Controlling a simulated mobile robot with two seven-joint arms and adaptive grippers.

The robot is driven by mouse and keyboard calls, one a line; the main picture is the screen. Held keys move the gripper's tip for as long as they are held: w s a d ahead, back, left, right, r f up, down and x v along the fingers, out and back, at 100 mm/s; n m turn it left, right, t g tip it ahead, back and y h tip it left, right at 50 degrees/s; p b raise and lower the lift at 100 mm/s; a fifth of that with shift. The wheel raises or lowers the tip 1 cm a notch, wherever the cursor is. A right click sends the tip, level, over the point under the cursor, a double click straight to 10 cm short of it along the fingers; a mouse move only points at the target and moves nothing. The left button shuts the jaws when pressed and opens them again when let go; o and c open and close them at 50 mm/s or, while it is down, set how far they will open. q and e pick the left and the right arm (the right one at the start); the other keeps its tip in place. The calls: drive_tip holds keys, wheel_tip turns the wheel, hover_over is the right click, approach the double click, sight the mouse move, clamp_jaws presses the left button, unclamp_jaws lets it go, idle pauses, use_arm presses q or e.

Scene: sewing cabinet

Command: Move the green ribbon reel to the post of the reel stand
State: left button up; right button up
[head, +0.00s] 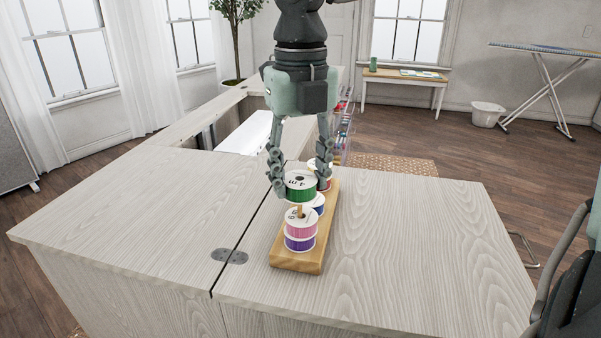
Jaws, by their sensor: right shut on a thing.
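The green ribbon reel (301,192) has white end discs and sits level between the fingertips of my right gripper (298,180), which is shut on it. The wooden reel stand (296,262) lies on the cabinet top below. A pink reel (301,228) and a purple reel (299,243) are stacked at its near end. The green reel is above the pink one, with a bit of wooden post (301,211) showing between them. Whether the post enters the green reel's hole cannot be told. My left gripper is not in view.
A blue reel (319,203) and a red reel (324,183) stand farther back on the stand, close to the right finger and partly hidden. The pale cabinet top (420,240) is clear on both sides. A hinge (230,256) lies at the seam.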

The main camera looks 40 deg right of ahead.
drive_tip(key=shift+f, duration=0.15)
drive_tip(key=shift+f+b, duration=0.35)
drive_tip(key=shift+b, duration=0.1)
drive_tip(key=shift+f+b, duration=0.95)
drive_tip(key=shift+b, duration=0.05)
drive_tip(key=o, duration=1.1)
drive_tip(key=shift+c, duration=0.2)
wheel_tip(320, 180, up, 12)
